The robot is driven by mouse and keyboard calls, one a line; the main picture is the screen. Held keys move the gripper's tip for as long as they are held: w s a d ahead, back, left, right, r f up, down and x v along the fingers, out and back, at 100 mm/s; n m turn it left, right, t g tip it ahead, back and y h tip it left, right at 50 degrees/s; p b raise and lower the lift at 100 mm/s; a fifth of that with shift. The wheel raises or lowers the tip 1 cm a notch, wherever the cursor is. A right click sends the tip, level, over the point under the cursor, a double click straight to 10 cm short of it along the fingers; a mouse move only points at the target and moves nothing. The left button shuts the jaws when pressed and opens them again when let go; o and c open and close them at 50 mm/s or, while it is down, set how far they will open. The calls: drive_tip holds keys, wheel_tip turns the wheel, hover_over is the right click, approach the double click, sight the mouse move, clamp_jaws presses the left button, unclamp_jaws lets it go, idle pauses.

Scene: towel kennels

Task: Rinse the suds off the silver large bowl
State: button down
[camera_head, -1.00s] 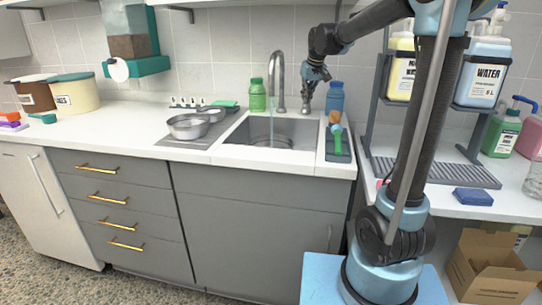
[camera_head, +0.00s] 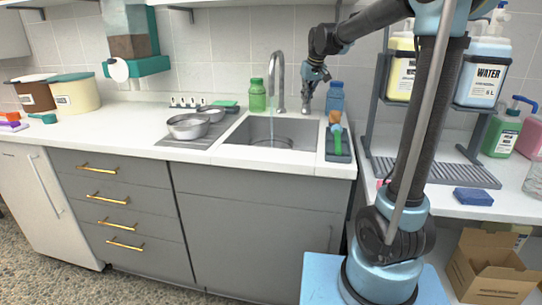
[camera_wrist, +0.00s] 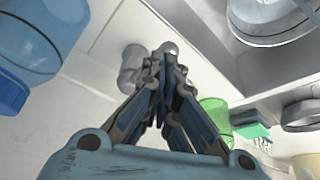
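A silver bowl (camera_head: 270,143) sits low in the sink, mostly hidden by the front rim; it also shows in the wrist view (camera_wrist: 268,28). I cannot make out suds on it. Another silver bowl (camera_head: 188,127) stands on the drainboard left of the sink. My gripper (camera_head: 306,108) points down by the tap's lever, right of the spout. In the wrist view its fingers (camera_wrist: 165,62) come together at the tips, beside a grey metal knob (camera_wrist: 169,48), with no object visibly held.
A green bottle (camera_head: 257,96) stands left of the tap and a blue bottle (camera_head: 335,97) right of it. A tray with brushes (camera_head: 338,142) lies right of the sink. The left counter front is clear.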

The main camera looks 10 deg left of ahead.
idle(0.4)
drive_tip(key=shift+r, duration=1.75)
drive_tip(key=shift+r, duration=0.1)
drive_tip(key=a+v, duration=0.1)
drive_tip(key=v, duration=0.5)
drive_tip(key=shift+s, duration=0.5)
drive_tip(key=shift+a+r, duration=0.1)
drive_tip(key=shift+r, duration=0.05)
drive_tip(key=v, duration=1.2)
